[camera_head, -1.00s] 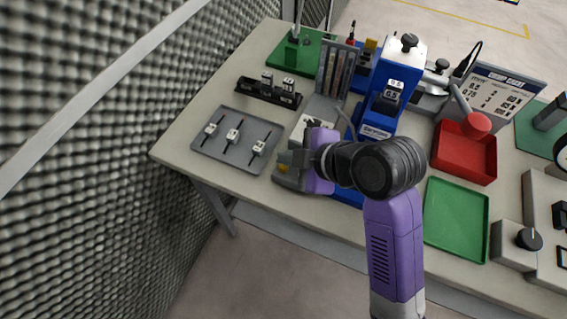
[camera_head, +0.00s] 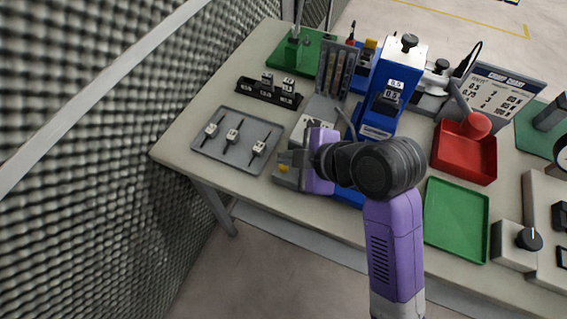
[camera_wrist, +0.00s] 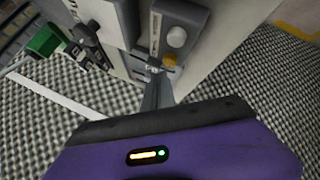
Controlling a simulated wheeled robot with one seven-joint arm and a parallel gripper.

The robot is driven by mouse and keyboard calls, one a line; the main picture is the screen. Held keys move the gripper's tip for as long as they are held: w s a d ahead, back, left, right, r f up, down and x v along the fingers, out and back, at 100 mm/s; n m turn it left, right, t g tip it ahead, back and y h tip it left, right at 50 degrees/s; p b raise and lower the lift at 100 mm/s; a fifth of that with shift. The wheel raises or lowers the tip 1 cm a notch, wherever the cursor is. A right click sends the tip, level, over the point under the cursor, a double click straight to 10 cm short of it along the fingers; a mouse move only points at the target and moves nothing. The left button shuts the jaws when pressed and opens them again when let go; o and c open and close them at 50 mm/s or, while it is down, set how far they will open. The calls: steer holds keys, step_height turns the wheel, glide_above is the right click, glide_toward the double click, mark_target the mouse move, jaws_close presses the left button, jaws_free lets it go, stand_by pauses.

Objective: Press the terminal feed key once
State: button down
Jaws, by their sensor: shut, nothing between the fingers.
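In the wrist view, a grey terminal-like unit (camera_wrist: 157,28) shows a round pale knob or button (camera_wrist: 177,37) and a small yellow key (camera_wrist: 169,60). No label is readable, so I cannot tell for sure which is the feed key. My gripper (camera_wrist: 153,73) is shut and empty, its tips just beside the yellow key; contact is unclear. In the head view my gripper (camera_head: 296,163) is over a low grey unit at the table's front edge, with a yellow spot (camera_head: 283,168) by the tips. My wrist hides much of this unit.
A grey tray (camera_head: 203,152) with several small parts lies to the left. A blue press (camera_head: 397,75) stands behind my wrist. A red bin (camera_head: 480,162) and a green tray (camera_head: 455,215) are to the right. A foam wall (camera_head: 80,180) bounds the left.

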mark_target(287, 169)
stand_by(0.5)
steer(key=shift+f, duration=0.4)
steer(key=shift+f+b, duration=0.55)
steer(key=shift+b, duration=0.05)
stand_by(0.6)
stand_by(0.3)
steer(key=shift+r+p, duration=0.9)
steer(key=shift+r, duration=0.1)
step_height(287, 169, up, 5)
steer(key=p, duration=0.4)
stand_by(0.7)
